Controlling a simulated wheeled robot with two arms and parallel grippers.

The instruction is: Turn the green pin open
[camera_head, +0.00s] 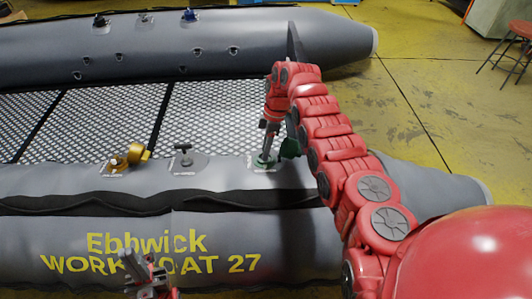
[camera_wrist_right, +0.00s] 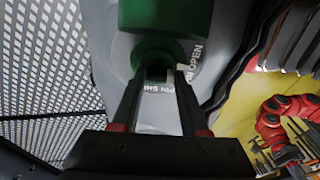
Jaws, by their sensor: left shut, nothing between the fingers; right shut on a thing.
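The green pin is part of a green valve (camera_head: 264,160) on the near grey tube, right of the other valves. In the right wrist view the green pin (camera_wrist_right: 155,67) sits between the fingertips of my right gripper (camera_wrist_right: 158,76). The word OPEN (camera_wrist_right: 195,52) shows on the plate beside it, with more lettering below that is hard to read. In the head view my right gripper (camera_head: 268,142) points down onto the valve and is shut on the pin. My left gripper (camera_head: 148,274) is shut and empty at the bottom, before the yellow lettering.
A yellow-capped valve (camera_head: 136,153) and a dark T-shaped valve (camera_head: 183,154) stand left on the same near tube (camera_head: 90,235). A far tube (camera_head: 240,40) lies across the mesh floor (camera_head: 95,115). A red stool (camera_head: 520,30) stands far right on yellow flooring.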

